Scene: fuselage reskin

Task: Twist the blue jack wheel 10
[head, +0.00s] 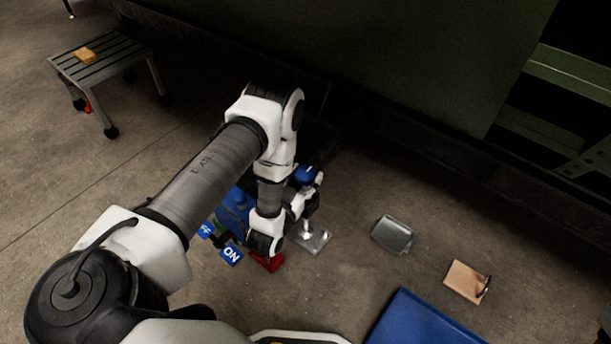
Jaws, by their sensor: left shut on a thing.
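The blue jack wheel (306,174) shows in the head view just right of my left wrist, on top of a small jack with a bare metal base plate (315,240) on the floor. My left gripper (309,188) reaches it from the left and is shut on the wheel; its fingers are small and partly hidden by the wrist. My right gripper is not in view.
Blue equipment with an "ON" tag (231,255) and a red block (268,262) sit close beside my left wrist. A grey tray (393,235), a tan board (467,282) and a blue panel (425,322) lie to the right. A slatted stool (98,62) stands far left.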

